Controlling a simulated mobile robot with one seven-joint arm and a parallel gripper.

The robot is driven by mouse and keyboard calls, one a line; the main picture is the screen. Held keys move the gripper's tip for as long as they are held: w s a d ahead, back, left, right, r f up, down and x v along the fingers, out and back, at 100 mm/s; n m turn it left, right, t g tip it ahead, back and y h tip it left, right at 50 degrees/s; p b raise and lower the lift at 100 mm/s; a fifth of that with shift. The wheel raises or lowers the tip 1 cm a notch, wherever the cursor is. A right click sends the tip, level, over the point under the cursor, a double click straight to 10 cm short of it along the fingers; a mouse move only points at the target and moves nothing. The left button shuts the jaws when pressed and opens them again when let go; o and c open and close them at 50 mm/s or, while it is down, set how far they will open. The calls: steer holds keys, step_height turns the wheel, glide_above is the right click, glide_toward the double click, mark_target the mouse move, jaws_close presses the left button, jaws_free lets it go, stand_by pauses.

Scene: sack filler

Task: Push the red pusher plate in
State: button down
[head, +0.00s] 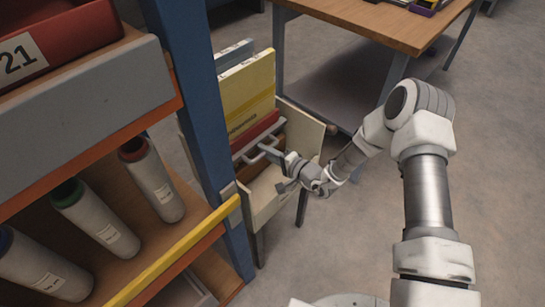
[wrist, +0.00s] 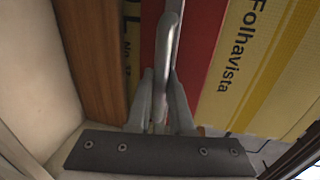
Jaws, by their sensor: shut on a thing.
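The red pusher plate (head: 256,135) stands upright across a cream box (head: 262,200), in front of yellow printed sacks (head: 250,85). A grey bar handle (head: 250,158) sits on its near face. My gripper (head: 281,160) reaches in from the right and is shut on this handle. In the wrist view the two fingers (wrist: 159,90) close on either side of the grey handle (wrist: 168,40), with the red plate (wrist: 200,35) behind. The fingers and handle hide part of the plate.
A blue post (head: 190,90) and a shelf with a yellow edge (head: 175,255) stand close at the left, holding several white cylinders (head: 152,180). A wooden table (head: 385,22) stands behind. The floor at the right is clear.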

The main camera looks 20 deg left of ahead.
steer(key=shift+w+a+r, duration=0.1)
steer(key=shift+a, duration=0.05)
steer(key=c, duration=0.8)
jaws_free()
steer(key=p+v, duration=0.3)
steer(key=v, duration=1.4)
